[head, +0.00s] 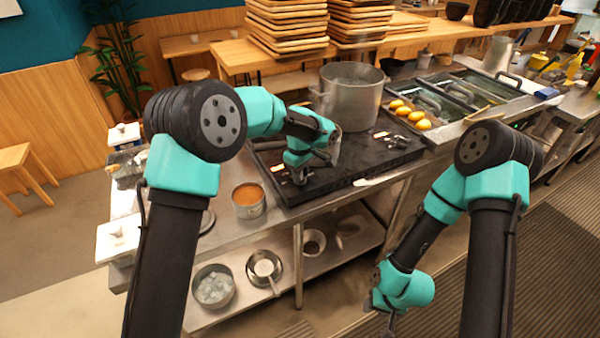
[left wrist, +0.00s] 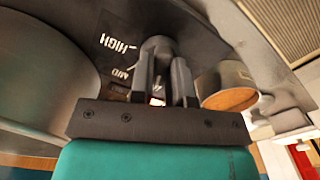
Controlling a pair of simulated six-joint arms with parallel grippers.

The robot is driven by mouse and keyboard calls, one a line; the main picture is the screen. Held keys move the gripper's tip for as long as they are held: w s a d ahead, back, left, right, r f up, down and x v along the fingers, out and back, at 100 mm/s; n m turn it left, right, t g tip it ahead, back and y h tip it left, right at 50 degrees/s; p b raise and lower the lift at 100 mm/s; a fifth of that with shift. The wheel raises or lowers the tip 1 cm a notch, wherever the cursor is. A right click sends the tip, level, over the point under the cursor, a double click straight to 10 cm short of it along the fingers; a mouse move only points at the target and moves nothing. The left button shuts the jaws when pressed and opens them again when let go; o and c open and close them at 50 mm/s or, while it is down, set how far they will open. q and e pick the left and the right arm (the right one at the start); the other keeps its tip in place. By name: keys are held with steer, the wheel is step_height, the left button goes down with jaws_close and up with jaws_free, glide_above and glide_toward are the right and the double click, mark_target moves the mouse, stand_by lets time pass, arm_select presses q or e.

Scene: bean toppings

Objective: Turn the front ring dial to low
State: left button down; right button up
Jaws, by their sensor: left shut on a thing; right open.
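The black stove (head: 372,158) stands on the steel counter. In the left wrist view, a dark round dial (left wrist: 157,48) sits on its surface beside white HIGH and MID (left wrist: 122,74) markings. My left gripper (left wrist: 160,88) is shut on the dial. In the head view my left gripper (head: 298,176) is at the stove's left end. The dial's pointer and any LOW marking are hidden or too small to tell. My right gripper (head: 388,328) is open and empty, low in front of the counter, far from the stove.
A large steel pot (head: 352,98) stands on the stove, behind my left gripper. A pan of orange-brown food (head: 248,200) sits left of the stove and also shows in the left wrist view (left wrist: 230,98). Several yellow items (head: 410,115) lie right of the pot.

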arm_select(q)
steer(key=c, duration=1.1)
jaws_free()
steer(key=shift+r, duration=0.15)
step_height(320, 180, up, 17)
steer(key=shift+r, duration=0.1)
